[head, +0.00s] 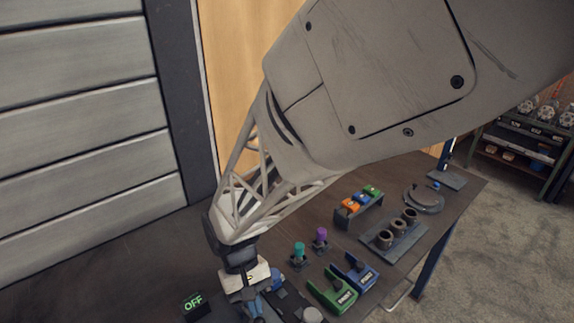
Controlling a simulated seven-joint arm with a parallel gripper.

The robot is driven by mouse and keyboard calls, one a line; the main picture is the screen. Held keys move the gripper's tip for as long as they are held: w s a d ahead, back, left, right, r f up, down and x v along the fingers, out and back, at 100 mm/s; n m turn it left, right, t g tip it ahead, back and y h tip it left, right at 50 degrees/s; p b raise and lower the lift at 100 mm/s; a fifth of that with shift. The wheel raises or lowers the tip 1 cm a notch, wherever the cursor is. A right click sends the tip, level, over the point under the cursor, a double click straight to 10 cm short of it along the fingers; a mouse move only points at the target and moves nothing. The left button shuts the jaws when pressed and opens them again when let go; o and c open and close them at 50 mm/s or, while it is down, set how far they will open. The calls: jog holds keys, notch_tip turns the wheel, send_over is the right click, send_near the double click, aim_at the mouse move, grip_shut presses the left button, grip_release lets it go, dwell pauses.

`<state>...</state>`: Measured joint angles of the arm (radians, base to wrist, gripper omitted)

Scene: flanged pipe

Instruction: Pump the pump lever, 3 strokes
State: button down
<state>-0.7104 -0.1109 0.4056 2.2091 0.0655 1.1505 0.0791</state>
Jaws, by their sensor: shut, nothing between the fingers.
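My gripper (253,302) points down at the near left of the workbench (140,255), at the bottom of the head view. Its fingers are small and partly hidden; they look shut with nothing held. Blue parts (276,279) show right beside it, partly covered by the gripper and cut off by the frame's lower edge. I cannot tell whether they belong to the pump or touch the fingers. The pump lever cannot be made out clearly.
A black box reading OFF (194,305) stands left of the gripper. Right are a teal knob (299,251), a purple knob (320,236), a green block (334,291) and a blue block (356,274). Farther back are a tray (386,254) of cylinders and a coloured rack (345,220).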

jog(key=shift+s+d, duration=0.1)
jog(key=shift+s+d+f+t+y, duration=0.25)
jog(key=shift+f+t+y, duration=0.1)
jog(key=shift+t+y, duration=0.2)
jog(key=shift+s+d+f+t+y, duration=0.25)
jog(key=shift+f+t+y, duration=0.05)
jog(key=shift+t+y, duration=0.25)
jog(key=shift+s+d+f+t, duration=0.25)
jog(key=shift+f+t, duration=0.05)
jog(key=shift+f, duration=0.2)
jog(key=shift+r, duration=0.15)
jog(key=shift+w+a+r, duration=0.2)
jog(key=shift+w+r, duration=0.15)
jog(key=shift+r, duration=0.05)
jog(key=d+v, duration=0.1)
jog(key=v, duration=1.1)
jog(key=shift+w+a+r, duration=0.2)
jog(key=shift+w+a, duration=0.1)
jog(key=shift+a, duration=0.05)
